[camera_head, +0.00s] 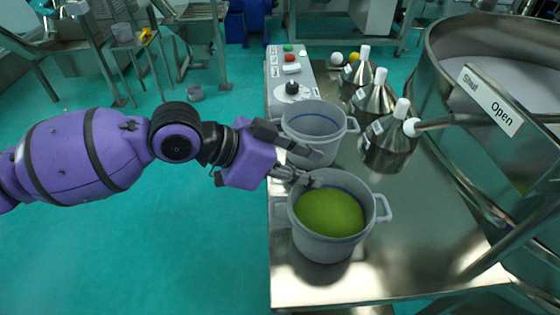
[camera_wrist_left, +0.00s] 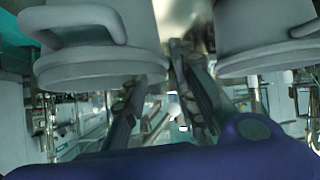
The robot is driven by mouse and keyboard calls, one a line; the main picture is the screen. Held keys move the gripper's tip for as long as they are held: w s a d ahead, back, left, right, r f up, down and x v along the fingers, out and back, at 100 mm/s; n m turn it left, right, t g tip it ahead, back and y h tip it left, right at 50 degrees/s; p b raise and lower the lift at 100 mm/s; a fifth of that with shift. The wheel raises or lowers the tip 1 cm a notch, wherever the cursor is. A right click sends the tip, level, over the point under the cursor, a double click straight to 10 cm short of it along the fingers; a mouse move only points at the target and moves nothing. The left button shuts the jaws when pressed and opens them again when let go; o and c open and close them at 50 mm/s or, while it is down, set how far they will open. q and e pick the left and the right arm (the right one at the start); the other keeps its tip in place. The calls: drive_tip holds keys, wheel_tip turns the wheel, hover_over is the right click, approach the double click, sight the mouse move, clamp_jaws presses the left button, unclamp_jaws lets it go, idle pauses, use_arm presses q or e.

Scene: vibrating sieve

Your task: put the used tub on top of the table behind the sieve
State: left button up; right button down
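Two grey tubs with side handles stand on the steel table (camera_head: 440,255). The rear tub (camera_head: 313,123) looks empty, with a blue line inside; the front tub (camera_head: 318,240) holds green powder. I cannot tell for sure which is the used tub. My left gripper (camera_head: 319,169) reaches in from the left, between the two tubs at rim height. Its fingers (camera_wrist_left: 180,85) are apart, with nothing seen held between them; contact with either tub is unclear. Both tubs show in the left wrist view. The sieve (camera_head: 436,95) is a large steel drum at the right. My right gripper is out of view.
Several steel bottles with white caps (camera_head: 388,145) stand behind the tubs, near the sieve's lever (camera_head: 440,123) and Shut/Open sign (camera_head: 490,100). A control box (camera_head: 290,75) sits at the table's back left. The table front right is clear.

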use_arm(q)
drive_tip(key=v, duration=0.8)
drive_tip(key=shift+a, duration=0.25)
